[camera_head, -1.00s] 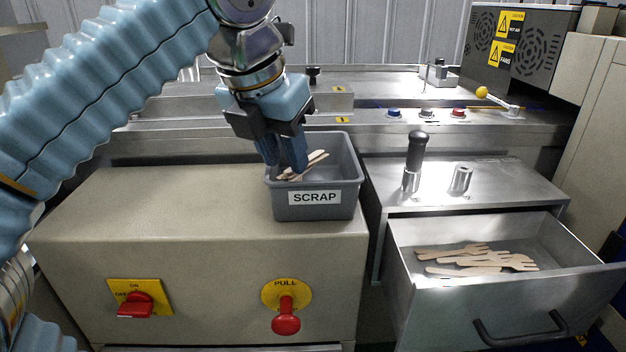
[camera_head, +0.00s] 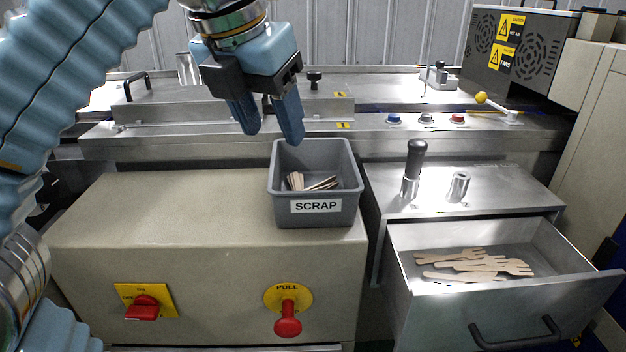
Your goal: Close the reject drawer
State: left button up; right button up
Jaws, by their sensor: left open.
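The reject drawer (camera_head: 500,315) is pulled out at the lower right, below the steel top with the black-handled tool. Several wooden forks and sticks (camera_head: 475,264) lie on its floor. Its black bar handle (camera_head: 515,336) is on the front face. My left gripper (camera_head: 270,138) is open and empty, above and a little left of the grey SCRAP bin (camera_head: 315,215), well to the left of the drawer. My right gripper is not in view.
The bin holds several wooden pieces (camera_head: 312,183) and stands on a beige cabinet (camera_head: 160,215). The cabinet front has a red switch (camera_head: 142,308) and a red pull knob (camera_head: 288,320). A black-handled post (camera_head: 413,170) stands above the drawer.

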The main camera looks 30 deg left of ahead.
aim_at(503, 284)
jog(key=k, duration=1)
